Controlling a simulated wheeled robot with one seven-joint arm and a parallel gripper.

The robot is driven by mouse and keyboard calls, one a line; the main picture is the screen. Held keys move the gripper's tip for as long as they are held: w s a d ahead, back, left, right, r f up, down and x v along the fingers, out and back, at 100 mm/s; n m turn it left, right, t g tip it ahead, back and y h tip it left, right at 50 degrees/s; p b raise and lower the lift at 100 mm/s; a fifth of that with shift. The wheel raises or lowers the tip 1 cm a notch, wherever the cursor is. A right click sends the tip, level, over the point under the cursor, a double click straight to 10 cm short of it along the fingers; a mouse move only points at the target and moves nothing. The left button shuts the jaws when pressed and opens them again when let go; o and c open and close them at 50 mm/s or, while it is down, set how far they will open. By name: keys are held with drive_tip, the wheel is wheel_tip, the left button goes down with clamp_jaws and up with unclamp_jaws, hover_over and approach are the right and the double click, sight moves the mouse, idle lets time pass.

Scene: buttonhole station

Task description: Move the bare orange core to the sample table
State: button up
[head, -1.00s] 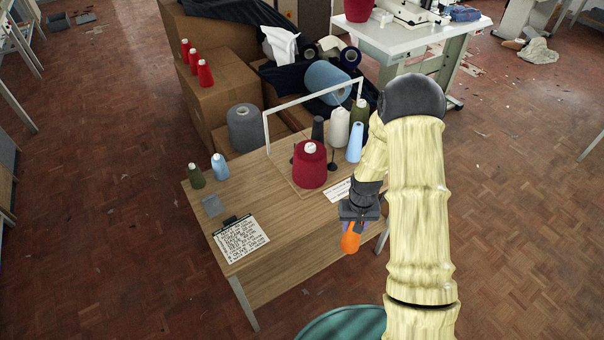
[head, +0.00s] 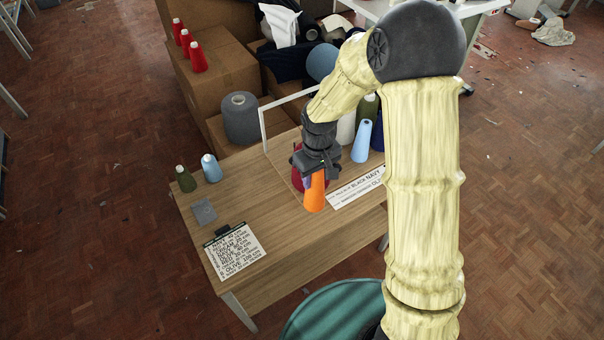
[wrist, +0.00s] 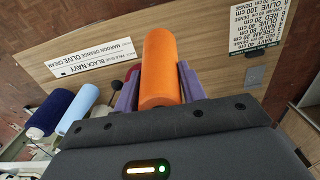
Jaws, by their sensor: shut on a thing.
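The bare orange core (head: 314,192) is held in my gripper (head: 317,172) above the wooden table (head: 262,209). In the wrist view the orange core (wrist: 161,65) sits between the two purple fingers of my gripper (wrist: 158,88), which are shut on it. In the head view the core hangs nearly upright, its lower end in front of the maroon cone (head: 297,180), which is mostly hidden. I cannot tell the exact gap between core and tabletop. Which table is the sample table is not labelled in the frames.
A clipboard list (head: 235,250), a grey square (head: 204,211), an olive cone (head: 186,179) and a pale blue cone (head: 211,168) are on the table's left. The front middle is clear.

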drive_tip(key=shift+s, duration=0.1)
wheel_tip(320, 180, down, 6)
drive_tip(key=shift+r+p, duration=0.1)
drive_tip(key=shift+p, duration=0.3)
wheel_tip(320, 180, down, 4)
drive_tip(key=shift+f+p, duration=0.15)
drive_tip(key=shift+p, duration=0.15)
drive_tip(key=shift+f, duration=0.15)
drive_tip(key=o, duration=1.2)
